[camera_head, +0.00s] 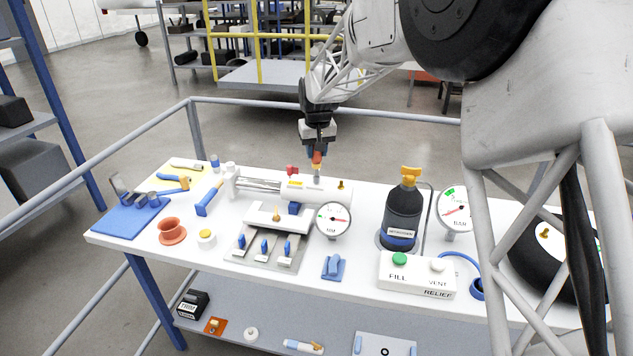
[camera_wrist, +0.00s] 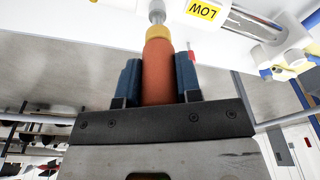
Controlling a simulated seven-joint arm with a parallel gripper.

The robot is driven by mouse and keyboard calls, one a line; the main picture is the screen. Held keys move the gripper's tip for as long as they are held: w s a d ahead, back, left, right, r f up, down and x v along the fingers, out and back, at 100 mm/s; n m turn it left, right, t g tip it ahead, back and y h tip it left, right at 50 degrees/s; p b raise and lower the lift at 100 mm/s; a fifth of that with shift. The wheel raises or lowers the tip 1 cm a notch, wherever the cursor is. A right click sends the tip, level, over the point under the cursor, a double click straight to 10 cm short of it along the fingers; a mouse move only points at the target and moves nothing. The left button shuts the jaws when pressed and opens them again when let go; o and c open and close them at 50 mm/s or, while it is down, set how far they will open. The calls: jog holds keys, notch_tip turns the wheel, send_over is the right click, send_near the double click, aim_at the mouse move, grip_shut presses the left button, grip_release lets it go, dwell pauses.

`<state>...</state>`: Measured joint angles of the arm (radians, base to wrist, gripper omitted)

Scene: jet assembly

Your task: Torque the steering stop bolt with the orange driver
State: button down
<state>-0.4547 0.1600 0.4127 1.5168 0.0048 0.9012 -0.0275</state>
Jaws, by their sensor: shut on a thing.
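My gripper (camera_head: 317,147) is above the back of the white bench, pointing down. It is shut on the orange driver (camera_wrist: 158,70), whose orange handle sits between the blue finger pads in the wrist view. The driver has a yellow collar and a grey tip that reaches to the white cylinder body (camera_wrist: 185,12). In the head view the driver (camera_head: 316,160) stands upright over the white strut cylinder (camera_head: 325,190), near its yellow label. The steering stop bolt is not clearly visible; whether the tip is seated on it I cannot tell.
A gauge (camera_head: 333,220) stands just in front of the cylinder. A dark bottle (camera_head: 402,215) and a white FILL/VENT box (camera_head: 417,275) are to the right. A blue mat (camera_head: 125,222), an orange cup (camera_head: 171,232) and small tools lie to the left. A grey fixture (camera_head: 268,252) is in front.

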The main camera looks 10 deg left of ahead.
jog(key=shift+m, duration=0.5)
jog(key=m, duration=0.4)
jog(key=shift+h, duration=0.4)
jog(key=shift+m, duration=0.8)
jog(key=shift+d+m+h, duration=0.1)
jog(key=shift+m+h, duration=0.3)
jog(key=shift+m, duration=1.8)
jog(key=shift+r, duration=0.65)
